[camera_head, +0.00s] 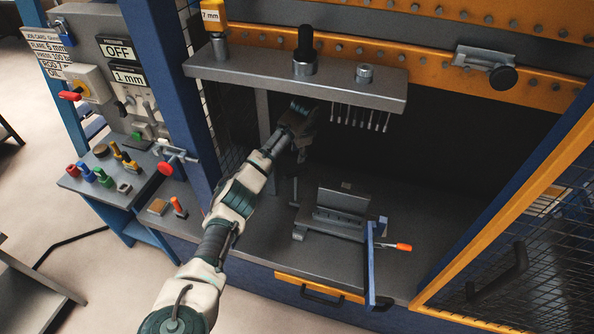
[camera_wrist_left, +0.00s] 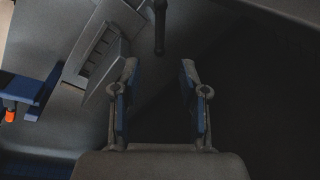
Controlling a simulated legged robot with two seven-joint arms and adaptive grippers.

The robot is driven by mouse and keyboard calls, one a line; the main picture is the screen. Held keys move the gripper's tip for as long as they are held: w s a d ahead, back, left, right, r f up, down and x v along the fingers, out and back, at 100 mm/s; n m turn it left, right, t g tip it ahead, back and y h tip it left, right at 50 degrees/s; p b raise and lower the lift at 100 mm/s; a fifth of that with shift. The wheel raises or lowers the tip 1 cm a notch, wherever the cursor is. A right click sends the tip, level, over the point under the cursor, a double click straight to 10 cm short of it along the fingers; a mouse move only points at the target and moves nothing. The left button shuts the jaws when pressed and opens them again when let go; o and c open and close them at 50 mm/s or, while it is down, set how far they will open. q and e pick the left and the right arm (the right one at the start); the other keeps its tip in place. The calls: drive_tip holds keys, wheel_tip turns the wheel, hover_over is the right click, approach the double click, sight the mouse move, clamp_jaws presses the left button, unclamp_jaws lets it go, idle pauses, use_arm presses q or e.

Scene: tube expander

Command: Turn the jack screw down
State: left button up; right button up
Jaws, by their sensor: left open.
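My left gripper (camera_head: 303,120) reaches in under the grey shelf bar. In the left wrist view its two fingers (camera_wrist_left: 160,90) are apart with nothing between them. A dark upright rod (camera_wrist_left: 159,25) shows ahead of the fingertips, apart from them. It looks like the thin post (camera_head: 294,190) left of the grey slotted block (camera_head: 340,210) on the bench. A black-topped fitting (camera_head: 304,48) stands on the shelf bar. I cannot tell for sure which of these is the jack screw. The block also shows in the left wrist view (camera_wrist_left: 100,52). My right gripper is not in view.
The shelf bar (camera_head: 230,71) is overhead, with several thin rods (camera_head: 360,117) hanging under it. A blue plate (camera_head: 370,262) with an orange-tipped handle (camera_head: 400,246) stands right of the block. An orange-framed mesh door (camera_head: 520,215) stands at right. A control panel (camera_head: 120,70) is at left.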

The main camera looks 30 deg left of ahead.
sight(296, 173)
use_arm(q)
drive_tip(key=f, duration=0.4)
drive_tip(key=w+a+f+b, duration=0.1)
drive_tip(key=f, duration=0.6)
drive_tip(key=shift+w+a+f, duration=0.35)
drive_tip(key=shift+w+a, duration=0.05)
drive_tip(key=shift+w+a+f+b, duration=0.15)
drive_tip(key=shift+f+b, duration=0.2)
drive_tip(key=shift+f, duration=0.4)
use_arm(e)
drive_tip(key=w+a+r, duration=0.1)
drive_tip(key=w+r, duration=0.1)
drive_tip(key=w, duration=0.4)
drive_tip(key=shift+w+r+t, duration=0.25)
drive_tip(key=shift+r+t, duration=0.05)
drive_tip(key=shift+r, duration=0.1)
